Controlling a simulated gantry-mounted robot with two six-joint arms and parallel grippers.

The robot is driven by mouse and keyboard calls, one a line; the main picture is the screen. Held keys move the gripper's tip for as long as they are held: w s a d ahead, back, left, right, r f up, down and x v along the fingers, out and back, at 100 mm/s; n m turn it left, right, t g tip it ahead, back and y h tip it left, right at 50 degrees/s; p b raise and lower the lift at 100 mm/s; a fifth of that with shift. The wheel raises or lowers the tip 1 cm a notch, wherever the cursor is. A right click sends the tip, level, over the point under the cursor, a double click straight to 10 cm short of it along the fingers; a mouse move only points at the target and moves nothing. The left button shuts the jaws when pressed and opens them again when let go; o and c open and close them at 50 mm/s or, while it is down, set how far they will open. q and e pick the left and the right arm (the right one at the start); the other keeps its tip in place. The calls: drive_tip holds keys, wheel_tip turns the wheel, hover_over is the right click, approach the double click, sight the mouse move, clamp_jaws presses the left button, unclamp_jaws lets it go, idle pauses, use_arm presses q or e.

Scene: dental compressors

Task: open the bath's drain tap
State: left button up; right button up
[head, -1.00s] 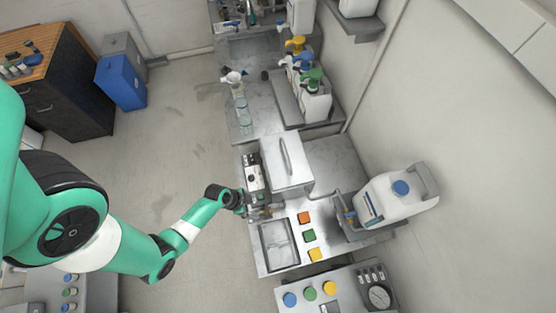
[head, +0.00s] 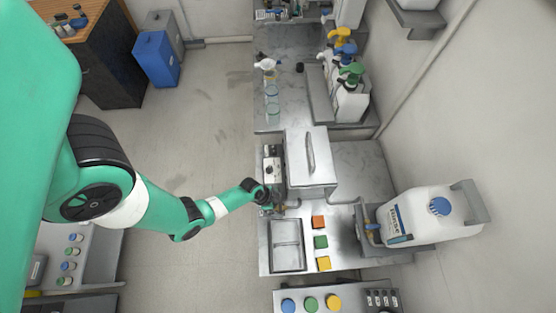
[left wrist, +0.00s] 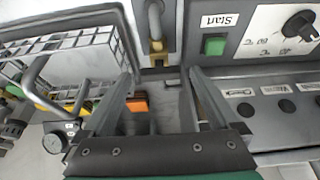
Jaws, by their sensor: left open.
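The bath (head: 309,157) is a steel box with a closed, handled lid on the bench. Its control panel (left wrist: 255,30) shows upside down in the left wrist view, with a green Start button (left wrist: 214,45) and a black knob. What looks like the drain tap (left wrist: 156,45), a grey pipe piece with a brass fitting, shows at the top middle of that view. My left gripper (left wrist: 158,78) is open and empty, its fingers on either side of the line to the tap. In the head view my left gripper (head: 272,207) is at the bath's near corner and hides most of the tap.
A steel tray (head: 274,262) and orange (head: 318,222), green (head: 320,242) and yellow (head: 323,264) blocks sit nearer than the bath. A white jug (head: 425,215) is at the right. A wire rack (left wrist: 70,45) is left in the wrist view.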

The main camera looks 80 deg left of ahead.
use_arm(q)
drive_tip(key=c, duration=1.4)
